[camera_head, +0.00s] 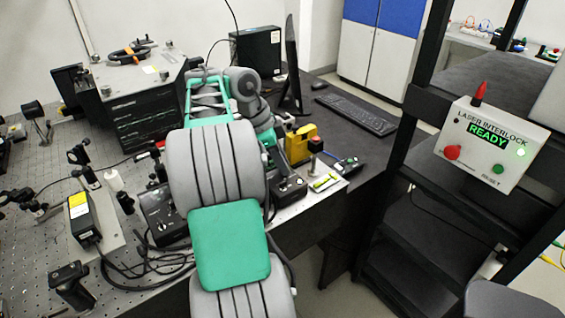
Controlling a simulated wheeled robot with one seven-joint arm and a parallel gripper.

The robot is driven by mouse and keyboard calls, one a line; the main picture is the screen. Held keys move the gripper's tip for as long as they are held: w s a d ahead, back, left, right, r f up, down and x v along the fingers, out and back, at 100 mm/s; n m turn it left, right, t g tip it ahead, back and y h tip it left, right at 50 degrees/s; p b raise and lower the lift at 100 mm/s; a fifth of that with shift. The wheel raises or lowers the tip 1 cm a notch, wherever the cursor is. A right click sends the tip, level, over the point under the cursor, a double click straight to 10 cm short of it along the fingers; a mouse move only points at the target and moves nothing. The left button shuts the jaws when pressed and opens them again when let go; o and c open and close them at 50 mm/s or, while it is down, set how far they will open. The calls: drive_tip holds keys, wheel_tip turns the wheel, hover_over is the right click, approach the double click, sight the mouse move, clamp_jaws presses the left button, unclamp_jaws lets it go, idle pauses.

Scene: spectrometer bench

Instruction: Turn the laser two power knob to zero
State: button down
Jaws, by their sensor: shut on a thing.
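A small black control box (290,191) stands near the bench's front edge, just right of my large grey forearm. My gripper (283,177) is small and dark, points down at the top of this box and is partly hidden by my arm. It is shut on the box's knob, which is mostly covered by the fingers. A second black control box (160,214) with small controls on its face stands left of my arm, partly covered by it. The labels on both boxes are too small to read, so I cannot tell which is laser two.
A laser interlock panel (491,143) reads READY at right. Optics crowd the perforated bench (30,170) at left. A keyboard (355,114) lies behind.

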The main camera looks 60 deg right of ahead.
drive_tip(key=shift+n+b, duration=0.3)
drive_tip(key=shift+s+a+f+n+t+h+b, duration=0.1)
drive_tip(key=shift+n+t+h+b, duration=0.3)
drive_tip(key=shift+n+b, duration=0.7)
drive_tip(key=shift+s+a+n+t+h+b, duration=0.1)
drive_tip(key=shift+n+t+h+b, duration=0.25)
drive_tip(key=shift+n, duration=0.6)
drive_tip(key=shift+n+t+h+b, duration=0.15)
drive_tip(key=shift+n+b, duration=0.35)
drive_tip(key=shift+n, duration=0.45)
drive_tip(key=c, duration=1.3)
unclamp_jaws()
drive_tip(key=shift+c, duration=0.2)
